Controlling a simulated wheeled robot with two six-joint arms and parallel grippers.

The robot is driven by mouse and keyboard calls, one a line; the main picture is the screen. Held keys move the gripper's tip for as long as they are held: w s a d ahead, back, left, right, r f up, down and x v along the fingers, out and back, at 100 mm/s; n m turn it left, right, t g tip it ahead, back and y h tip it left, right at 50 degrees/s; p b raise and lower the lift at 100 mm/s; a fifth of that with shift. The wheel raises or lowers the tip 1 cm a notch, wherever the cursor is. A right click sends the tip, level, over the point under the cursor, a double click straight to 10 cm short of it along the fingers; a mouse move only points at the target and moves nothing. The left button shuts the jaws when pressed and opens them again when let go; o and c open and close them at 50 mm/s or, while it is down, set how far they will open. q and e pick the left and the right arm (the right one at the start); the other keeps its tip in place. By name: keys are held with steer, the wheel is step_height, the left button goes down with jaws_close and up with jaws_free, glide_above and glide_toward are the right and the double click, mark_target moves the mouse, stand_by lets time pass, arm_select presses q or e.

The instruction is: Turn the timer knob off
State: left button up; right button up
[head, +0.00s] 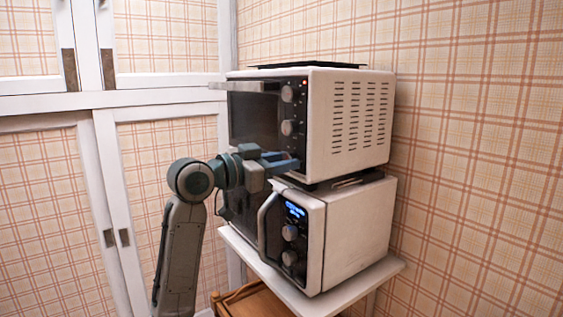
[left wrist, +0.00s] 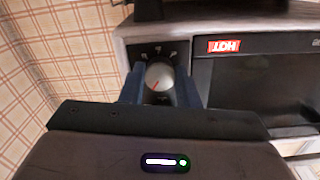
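My left gripper (head: 286,161) reaches the lower front of the upper oven (head: 350,125). In the left wrist view its blue fingers (left wrist: 160,90) stand apart on both sides of the knob; a small gap shows on the right, and contact is unclear. My right gripper is in neither view.
Two more knobs (head: 288,94) and a small red light (head: 305,82) are above on the same panel. A second oven (head: 345,230) with a lit blue display and a handle stands below on a white table (head: 385,270). White-framed doors (head: 160,95) are at left.

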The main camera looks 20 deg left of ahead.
arm_select(q)
steer(key=shift+c, duration=0.5)
steer(key=n+p, duration=0.2)
steer(key=shift+r+n+p, duration=0.2)
steer(key=shift+n+p, duration=0.1)
steer(key=shift+p, duration=0.05)
steer(key=n+p, duration=0.3)
steer(key=shift+n+p, duration=0.6)
steer(key=shift+n, duration=0.1)
steer(key=shift+f+n+p, duration=0.15)
steer(key=shift+n+p, duration=0.45)
steer(key=shift+n, duration=0.2)
